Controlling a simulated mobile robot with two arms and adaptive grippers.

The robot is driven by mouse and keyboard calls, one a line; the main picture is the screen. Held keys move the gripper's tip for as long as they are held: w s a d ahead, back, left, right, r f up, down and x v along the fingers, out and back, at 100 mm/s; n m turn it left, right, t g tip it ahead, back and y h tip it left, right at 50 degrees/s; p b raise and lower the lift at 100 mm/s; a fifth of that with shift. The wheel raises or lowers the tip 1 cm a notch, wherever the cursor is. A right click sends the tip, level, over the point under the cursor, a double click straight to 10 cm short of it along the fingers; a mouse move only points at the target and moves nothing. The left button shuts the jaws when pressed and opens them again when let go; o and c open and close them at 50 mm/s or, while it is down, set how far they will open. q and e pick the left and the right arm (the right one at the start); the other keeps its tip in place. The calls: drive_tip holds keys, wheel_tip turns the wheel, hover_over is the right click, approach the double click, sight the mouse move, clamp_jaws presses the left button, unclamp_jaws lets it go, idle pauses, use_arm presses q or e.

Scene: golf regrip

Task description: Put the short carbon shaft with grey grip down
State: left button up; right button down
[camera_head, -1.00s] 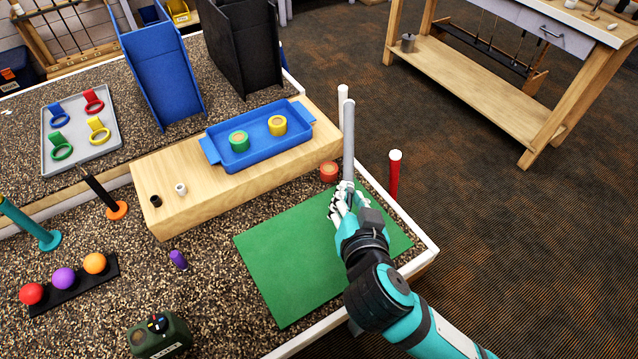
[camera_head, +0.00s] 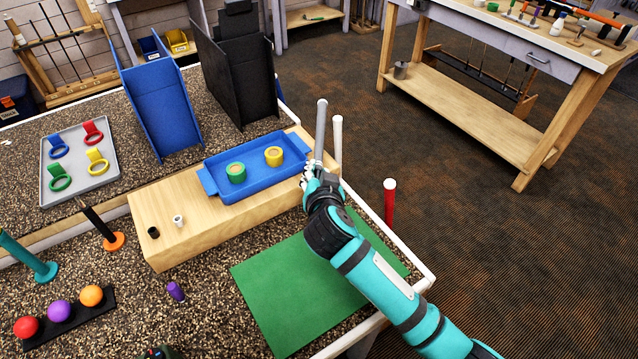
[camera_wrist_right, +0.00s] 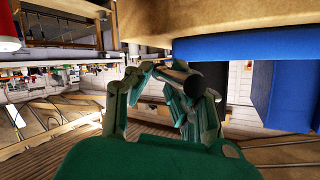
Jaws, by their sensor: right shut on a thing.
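My right gripper (camera_head: 316,180) is shut on the short shaft with the grey grip (camera_head: 320,130). The grey grip stands nearly upright out of the top of the hand, beside the right end of the wooden block (camera_head: 165,235) and the blue tray (camera_head: 222,188). In the right wrist view, the dark round end of the held piece (camera_wrist_right: 193,84) shows between the fingers of the right gripper (camera_wrist_right: 165,90). The lower part of the shaft is hidden by the hand.
A green mat (camera_head: 285,290) lies bare under my right forearm. A white post (camera_head: 338,140) and a red post (camera_head: 389,205) stand at the table's right edge. Blue (camera_head: 165,105) and black holders stand behind.

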drive_tip(key=shift+s+f+p, duration=0.15)
drive_tip(key=shift+f+p, duration=0.3)
drive_tip(key=shift+f, duration=1.05)
drive_tip(key=shift+f, duration=0.2)
drive_tip(key=c, duration=1.2)
unclamp_jaws()
